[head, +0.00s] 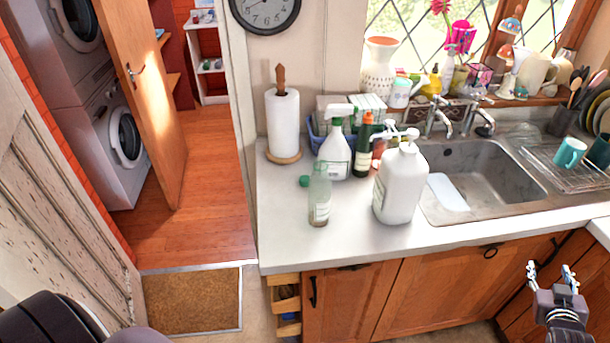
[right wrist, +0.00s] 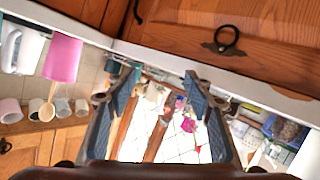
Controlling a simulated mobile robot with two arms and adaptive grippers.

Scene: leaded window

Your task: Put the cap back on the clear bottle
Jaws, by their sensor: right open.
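The clear bottle (head: 319,197) stands upright and uncapped near the front left of the counter. A green cap (head: 304,181) lies on the counter just left of and behind it. My right gripper (head: 550,268) is open and empty, far to the right of both, in front of the lower cupboards. Its two spread fingers also show in the right wrist view (right wrist: 158,82), with nothing between them. The bottle and cap cannot be made out in that view. My left gripper is out of view.
A large white pump bottle (head: 401,186) stands close right of the clear bottle. A white spray bottle (head: 336,155), a dark green bottle (head: 363,150) and a paper towel roll (head: 283,122) stand behind. The sink (head: 480,168) is right. The counter's front left is bare.

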